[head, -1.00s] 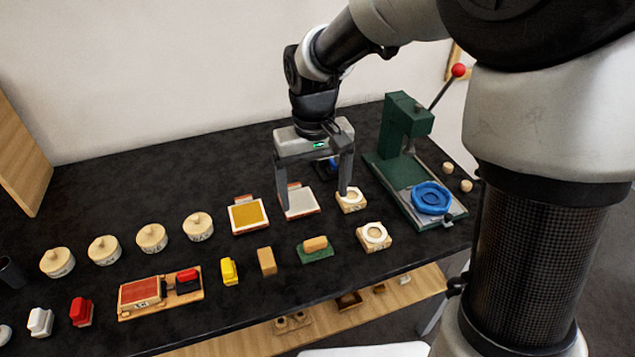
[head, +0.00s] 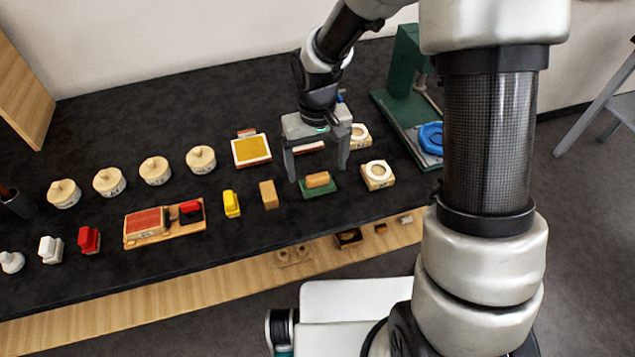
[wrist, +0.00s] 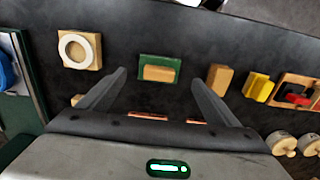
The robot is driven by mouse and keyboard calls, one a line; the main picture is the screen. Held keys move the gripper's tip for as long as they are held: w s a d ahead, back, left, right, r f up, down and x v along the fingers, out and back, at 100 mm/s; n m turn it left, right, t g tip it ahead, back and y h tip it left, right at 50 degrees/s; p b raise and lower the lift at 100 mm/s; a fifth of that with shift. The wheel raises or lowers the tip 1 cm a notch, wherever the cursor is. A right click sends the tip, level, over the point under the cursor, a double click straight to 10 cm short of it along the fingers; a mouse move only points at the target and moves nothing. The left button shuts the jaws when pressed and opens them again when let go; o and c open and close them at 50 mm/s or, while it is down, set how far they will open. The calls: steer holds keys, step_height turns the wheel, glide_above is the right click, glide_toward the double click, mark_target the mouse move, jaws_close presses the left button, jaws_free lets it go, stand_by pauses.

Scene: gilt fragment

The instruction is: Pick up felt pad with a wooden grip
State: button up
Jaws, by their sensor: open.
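The felt pad with a wooden grip is a flat green pad (head: 319,191) with a light wooden block (head: 317,179) on top. It lies on the dark table near the front edge. It also shows in the wrist view (wrist: 159,69), just beyond the fingertips and between their lines. My gripper (head: 318,174) is open and empty, with its fingers pointing down on either side of the pad in the head view. In the wrist view my gripper (wrist: 159,74) has nothing between its fingers. The height of the fingertips above the pad is hard to tell.
A wooden block (head: 268,194) stands left of the pad, with a yellow block (head: 231,203) beyond it. A wooden square with a white ring (head: 377,174) is close on the right. A yellow tray (head: 251,150) and green press (head: 402,80) stand farther back.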

mark_target(317, 176)
step_height(317, 176, down, 5)
steer(key=shift+w+f, duration=0.1)
steer(key=shift+f, duration=0.05)
steer(key=shift+c, duration=0.2)
steer(key=c, duration=1.1)
